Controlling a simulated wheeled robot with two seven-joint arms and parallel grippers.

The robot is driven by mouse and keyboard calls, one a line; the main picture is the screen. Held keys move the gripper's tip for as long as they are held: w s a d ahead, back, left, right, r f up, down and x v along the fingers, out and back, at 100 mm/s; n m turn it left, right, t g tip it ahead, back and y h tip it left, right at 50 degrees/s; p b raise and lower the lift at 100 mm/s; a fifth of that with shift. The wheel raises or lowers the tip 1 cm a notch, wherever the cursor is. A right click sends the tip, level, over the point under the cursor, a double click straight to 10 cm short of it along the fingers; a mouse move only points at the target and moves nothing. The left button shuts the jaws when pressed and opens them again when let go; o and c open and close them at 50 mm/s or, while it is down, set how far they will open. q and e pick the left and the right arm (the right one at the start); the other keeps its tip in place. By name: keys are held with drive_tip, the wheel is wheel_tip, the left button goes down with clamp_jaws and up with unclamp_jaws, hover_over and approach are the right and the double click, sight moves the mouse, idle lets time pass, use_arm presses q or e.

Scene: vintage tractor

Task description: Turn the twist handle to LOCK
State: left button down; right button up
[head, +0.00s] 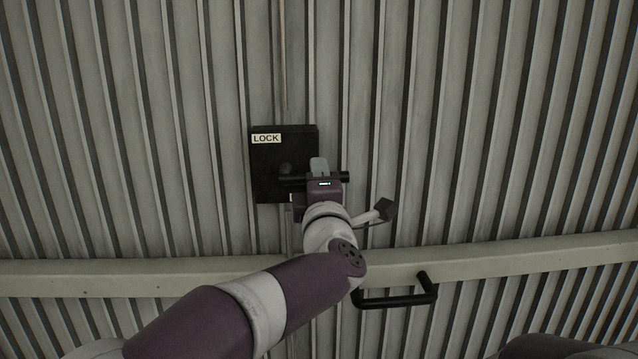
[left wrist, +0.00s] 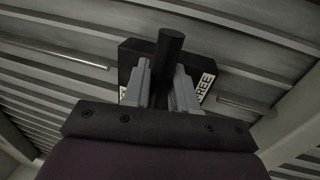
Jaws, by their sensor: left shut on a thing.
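A black square plate (head: 262,185) is mounted on the corrugated wall in the middle of the head view. It carries a white LOCK label (head: 266,139) at its upper left. A FREE label (left wrist: 206,87) shows on the plate in the left wrist view. The black round twist handle (left wrist: 170,48) stands between the grey fingers of my left gripper (left wrist: 162,72). In the head view my left gripper (head: 318,166) is at the right side of the plate, shut on the handle. The gripper and arm hide part of the plate and handle. My right gripper is not in view.
A pale horizontal rail (head: 480,260) crosses the wall below the plate. A black grab handle (head: 402,300) sticks out from it at the lower right. The ribbed wall (head: 150,130) around the plate is otherwise mostly bare.

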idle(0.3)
use_arm(q)
drive_tip(key=c, duration=1)
unclamp_jaws()
drive_tip(key=shift+c, duration=0.2)
drive_tip(key=s+f+b, duration=0.1)
drive_tip(key=s+f, duration=0.1)
drive_tip(key=s, duration=1)
drive_tip(key=shift+s+f, duration=0.2)
drive_tip(key=shift+s, duration=0.05)
